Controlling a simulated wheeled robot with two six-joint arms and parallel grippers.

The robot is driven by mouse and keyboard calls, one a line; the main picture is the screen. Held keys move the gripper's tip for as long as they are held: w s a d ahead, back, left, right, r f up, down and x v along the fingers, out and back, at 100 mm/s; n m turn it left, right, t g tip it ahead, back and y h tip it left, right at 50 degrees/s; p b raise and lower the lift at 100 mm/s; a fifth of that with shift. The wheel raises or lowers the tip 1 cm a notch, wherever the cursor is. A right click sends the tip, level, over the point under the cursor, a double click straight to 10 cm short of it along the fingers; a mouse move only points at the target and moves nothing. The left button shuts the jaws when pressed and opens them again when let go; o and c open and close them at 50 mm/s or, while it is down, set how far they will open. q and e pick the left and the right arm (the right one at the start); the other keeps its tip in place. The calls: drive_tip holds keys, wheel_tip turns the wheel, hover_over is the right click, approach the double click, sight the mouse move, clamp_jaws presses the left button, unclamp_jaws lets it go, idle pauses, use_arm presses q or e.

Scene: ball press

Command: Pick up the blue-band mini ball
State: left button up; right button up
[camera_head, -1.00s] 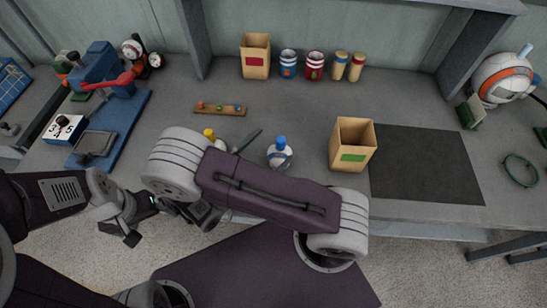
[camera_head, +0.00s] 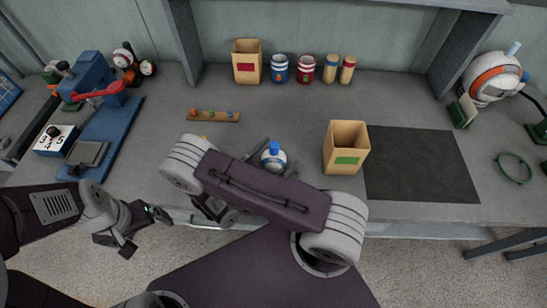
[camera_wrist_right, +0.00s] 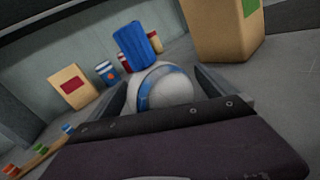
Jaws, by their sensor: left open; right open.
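The blue-band mini ball (camera_head: 274,158) is white with a blue band and a blue top piece, on the grey bench left of the green-label box. My right arm hides its lower part in the head view. In the right wrist view the ball (camera_wrist_right: 172,88) sits between the two fingers of my right gripper (camera_wrist_right: 163,86), which is open around it. Whether the fingers touch it I cannot tell. My left gripper (camera_head: 143,231) is open and empty, off the bench's front edge at the left.
A green-label box (camera_head: 346,148) stands close right of the ball. Behind are a red-label box (camera_head: 246,62) and several small canisters (camera_head: 306,69). A blue press (camera_head: 98,120) stands left. A yellow-topped object is mostly hidden by my right arm. The dark mat (camera_head: 418,165) is clear.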

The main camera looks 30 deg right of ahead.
drive_tip(key=shift+x, duration=0.85)
drive_tip(key=shift+c, duration=0.2)
drive_tip(key=c, duration=1.4)
